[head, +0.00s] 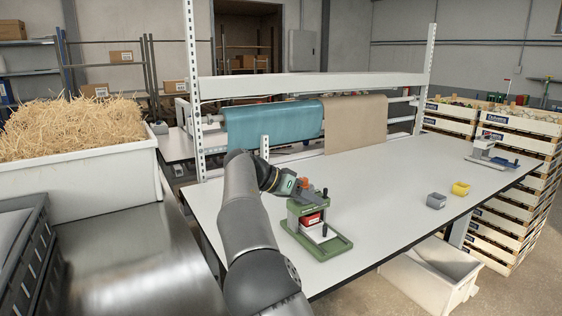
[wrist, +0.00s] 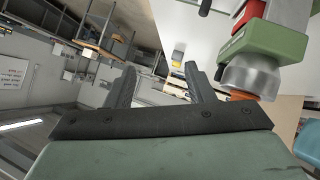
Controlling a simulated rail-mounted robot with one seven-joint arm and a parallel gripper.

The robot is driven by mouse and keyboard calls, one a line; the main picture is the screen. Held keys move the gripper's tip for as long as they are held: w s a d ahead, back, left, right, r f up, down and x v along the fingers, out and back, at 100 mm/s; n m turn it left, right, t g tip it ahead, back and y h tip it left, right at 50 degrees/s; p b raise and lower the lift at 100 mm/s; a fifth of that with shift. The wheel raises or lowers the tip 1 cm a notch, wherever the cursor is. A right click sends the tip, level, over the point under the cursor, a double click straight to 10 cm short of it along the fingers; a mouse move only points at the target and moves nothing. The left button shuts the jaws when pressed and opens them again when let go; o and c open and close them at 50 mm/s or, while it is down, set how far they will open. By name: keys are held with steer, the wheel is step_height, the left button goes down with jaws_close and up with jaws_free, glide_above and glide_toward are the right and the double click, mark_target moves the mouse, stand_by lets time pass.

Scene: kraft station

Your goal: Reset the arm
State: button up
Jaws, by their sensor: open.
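My arm reaches over the near left part of the white table (head: 385,192). My gripper (wrist: 158,82) is open in the wrist view, with its two dark fingers apart and nothing between them. In the head view the hand is just behind and above a green bench device (head: 322,240), which has a red block (head: 311,219) in its frame. The fingertips are hard to make out there. In the wrist view the device's green top (wrist: 270,40), a silver cylinder and an orange part are close beside the right-hand finger. I cannot tell if they touch.
Teal (head: 260,125) and tan (head: 355,122) rolls hang behind the table. A straw-filled tub (head: 85,185) stands left. The table's middle is clear.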

steer(key=s+d+f+n+g+y, duration=0.1)
steer(key=s+d+f+n+y, duration=0.15)
steer(key=s+d, duration=0.35)
steer(key=s+d+f+n+g+y, duration=0.1)
steer(key=s+d+f+y, duration=0.2)
steer(key=s+d, duration=0.25)
steer(key=s+a+f+n+y, duration=0.1)
steer(key=s+f+n+y, duration=0.1)
steer(key=s, duration=0.8)
steer(key=s+a+f+n+y, duration=0.1)
steer(key=s+f, duration=0.4)
steer(key=s, duration=0.5)
steer(key=s+a+f+n+y, duration=0.2)
steer(key=s+f+n, duration=0.1)
steer(key=s, duration=0.8)
steer(key=shift+f+n+y, duration=0.3)
steer(key=shift+n+y, duration=0.05)
steer(key=shift+n, duration=0.1)
